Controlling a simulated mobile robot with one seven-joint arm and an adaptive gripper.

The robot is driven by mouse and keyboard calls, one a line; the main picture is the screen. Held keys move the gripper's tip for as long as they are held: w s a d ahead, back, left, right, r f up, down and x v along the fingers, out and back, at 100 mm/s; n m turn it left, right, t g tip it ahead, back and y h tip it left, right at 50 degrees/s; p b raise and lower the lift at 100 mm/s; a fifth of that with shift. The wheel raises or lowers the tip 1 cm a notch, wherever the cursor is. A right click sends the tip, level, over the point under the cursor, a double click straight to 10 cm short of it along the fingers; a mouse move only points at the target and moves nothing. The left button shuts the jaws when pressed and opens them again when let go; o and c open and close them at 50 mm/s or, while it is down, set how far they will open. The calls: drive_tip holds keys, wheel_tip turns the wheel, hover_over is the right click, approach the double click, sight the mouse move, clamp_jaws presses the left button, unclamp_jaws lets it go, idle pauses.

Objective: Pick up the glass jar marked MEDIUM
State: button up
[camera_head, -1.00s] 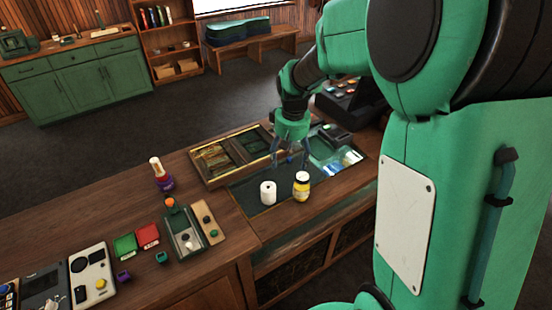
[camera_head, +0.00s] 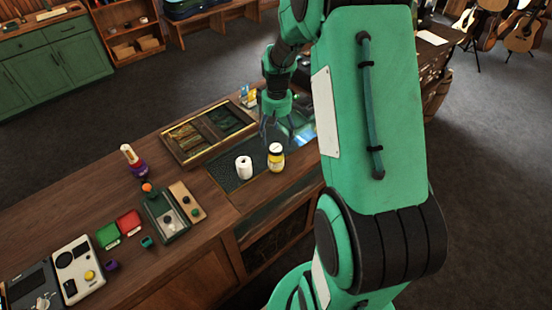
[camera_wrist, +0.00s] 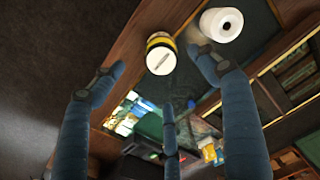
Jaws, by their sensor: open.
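A small jar with a yellow band and a pale lid (camera_head: 276,158) stands upright on the dark mat at the front of the counter. Any word on it is too small to read. The wrist view shows it from above (camera_wrist: 160,57), with a dark mark on its white lid. My gripper (camera_head: 267,132) is above the counter, just behind the jar in the head view. In the wrist view its blue fingers are spread wide and empty (camera_wrist: 158,82). The jar shows beyond the fingertips, apart from them.
A white roll (camera_head: 244,168) stands close left of the jar. Behind are a wooden framed tray (camera_head: 178,152) and small colourful packets (camera_head: 249,96). The counter's front edge is near the jar.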

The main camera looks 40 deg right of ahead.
sight(277, 148)
drive_tip(key=shift+f, duration=4.15)
drive_tip(key=shift+f, duration=0.15)
drive_tip(key=shift+a+f, duration=0.15)
drive_tip(key=shift+f, duration=2.3)
drive_tip(key=c, duration=1.5)
drive_tip(key=shift+r, duration=0.15)
